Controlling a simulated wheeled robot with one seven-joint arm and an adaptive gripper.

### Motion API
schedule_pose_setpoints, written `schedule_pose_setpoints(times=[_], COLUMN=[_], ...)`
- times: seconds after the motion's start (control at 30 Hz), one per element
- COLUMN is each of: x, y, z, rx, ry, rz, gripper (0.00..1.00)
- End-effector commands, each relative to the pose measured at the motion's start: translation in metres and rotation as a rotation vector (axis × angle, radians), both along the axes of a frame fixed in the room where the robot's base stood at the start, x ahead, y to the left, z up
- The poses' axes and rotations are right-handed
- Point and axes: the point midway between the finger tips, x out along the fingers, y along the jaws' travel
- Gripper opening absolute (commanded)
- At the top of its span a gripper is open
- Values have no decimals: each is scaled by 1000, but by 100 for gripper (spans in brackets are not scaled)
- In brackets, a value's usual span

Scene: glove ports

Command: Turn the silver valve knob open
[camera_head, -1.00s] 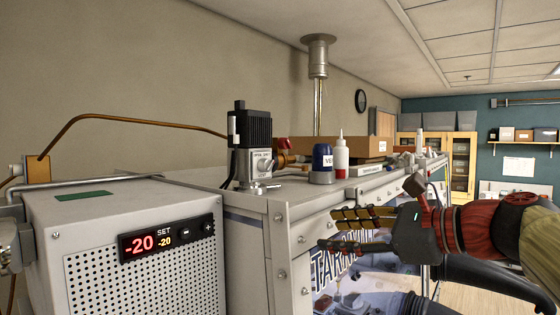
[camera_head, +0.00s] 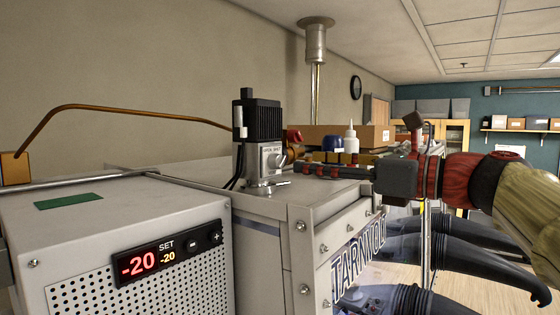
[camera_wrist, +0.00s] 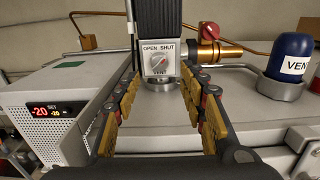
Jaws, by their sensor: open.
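The silver valve knob (camera_wrist: 158,64) is on the front of a silver block (camera_head: 263,160) under a black finned motor. Its label reads OPEN, SHUT and VENT, and the knob's pointer is tilted toward the upper right in the wrist view. The knob also shows side-on in the head view (camera_head: 277,160). My gripper (camera_wrist: 160,95) is open, with one row of yellow-padded fingers on each side of the knob in the wrist view. In the head view my gripper (camera_head: 305,166) points left at the knob. The fingers appear apart from the knob, with nothing between them.
A brass fitting with a red handle (camera_wrist: 212,35) is right of the valve. A blue VENT-labelled bottle (camera_wrist: 290,58) stands in a holder further right. A cooler box with a -20 display (camera_head: 160,262) is at front left. The grey top around the valve is mostly clear.

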Motion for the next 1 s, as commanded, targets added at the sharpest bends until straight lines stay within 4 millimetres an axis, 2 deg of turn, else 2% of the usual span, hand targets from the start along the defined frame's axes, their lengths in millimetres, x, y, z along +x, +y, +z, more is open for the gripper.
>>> schedule_pose_setpoints(times=[0.3,0.43,0.83,1.0], x=[28,37,43,43], y=[38,49,55,55], z=[1,1,0,0], rx=[-2,-2,-3,-3], ry=[-1,-1,-3,-3], rz=[4,2,-1,-1], gripper=[42,42,42,33])
